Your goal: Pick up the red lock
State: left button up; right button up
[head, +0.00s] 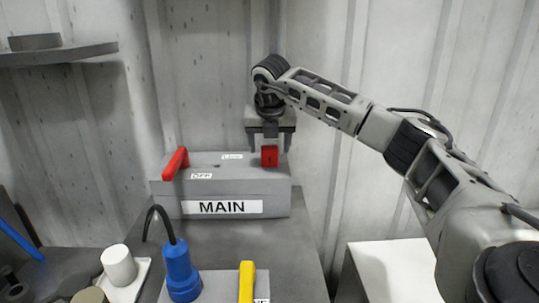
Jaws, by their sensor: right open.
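The red lock (269,157) is a small red block at the right end of the top of the grey box labelled MAIN (165,187). My right gripper (270,146) points straight down over it. Its jaws are open, with one finger on each side of the lock's upper part. I cannot tell whether the fingers touch it. My left gripper is not in view.
A red lever (175,163) rises from the left of the box top, near an OFF label. In front stand a blue plug-like piece (181,270) with a black cable, a yellow handle (246,283) and a white cylinder (118,265). A corrugated wall is behind.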

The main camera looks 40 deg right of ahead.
jog(key=shift+x, duration=1.1)
jog(key=c, duration=1.1)
